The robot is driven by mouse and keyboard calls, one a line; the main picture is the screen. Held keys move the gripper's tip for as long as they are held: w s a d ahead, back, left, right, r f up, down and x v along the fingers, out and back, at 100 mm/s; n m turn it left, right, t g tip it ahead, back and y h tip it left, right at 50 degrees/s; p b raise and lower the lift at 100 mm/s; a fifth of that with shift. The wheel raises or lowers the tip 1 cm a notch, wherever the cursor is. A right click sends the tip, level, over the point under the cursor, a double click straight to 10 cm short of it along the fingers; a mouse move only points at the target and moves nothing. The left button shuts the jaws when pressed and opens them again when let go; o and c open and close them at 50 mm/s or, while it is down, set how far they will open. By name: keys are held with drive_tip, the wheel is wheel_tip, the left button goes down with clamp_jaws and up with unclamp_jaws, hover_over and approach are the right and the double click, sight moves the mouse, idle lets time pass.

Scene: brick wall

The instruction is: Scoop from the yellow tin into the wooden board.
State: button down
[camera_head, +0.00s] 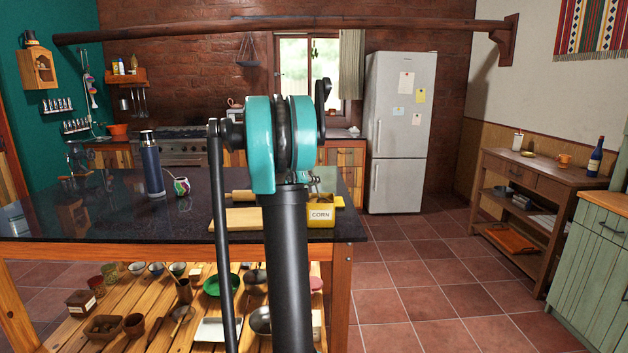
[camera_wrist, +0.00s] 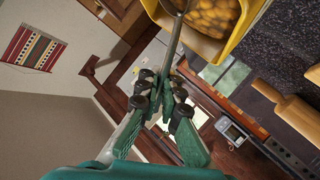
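The yellow tin (camera_head: 320,214), labelled CORN, stands on the dark counter near its right end. In the wrist view the tin (camera_wrist: 262,12) is at the top, holding yellow-brown corn (camera_wrist: 212,16). My gripper (camera_wrist: 168,88) is shut on the handle of a metal scoop (camera_wrist: 175,42). The scoop's bowl is at the top edge, beside or over the tin's rim and partly cut off, so I cannot tell whether it holds corn. The pale wooden board (camera_head: 238,220) lies left of the tin, partly hidden by my arm. My gripper is mostly hidden in the head view.
A rolling pin (camera_head: 241,196) lies behind the board; it also shows in the wrist view (camera_wrist: 302,120). Bowls and pots fill the shelf below.

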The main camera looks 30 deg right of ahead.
drive_tip(key=shift+s+f, duration=0.1)
drive_tip(key=shift+s, duration=0.05)
drive_tip(key=shift+w, duration=1.2)
drive_tip(key=shift+s+r, duration=0.2)
drive_tip(key=shift+s, duration=0.65)
drive_tip(key=shift+n+g, duration=0.3)
drive_tip(key=shift+n, duration=0.1)
drive_tip(key=shift+w+r, duration=0.2)
drive_tip(key=shift+r, duration=0.95)
drive_tip(key=shift+w+r, duration=0.2)
drive_tip(key=shift+r, duration=0.9)
drive_tip(key=shift+n+g+y, duration=0.4)
drive_tip(key=shift+n+g, duration=0.3)
drive_tip(key=shift+n, duration=0.2)
drive_tip(key=shift+w+r, duration=0.6)
drive_tip(key=shift+r, duration=0.25)
drive_tip(key=shift+w+r, duration=0.6)
drive_tip(key=shift+r, duration=0.25)
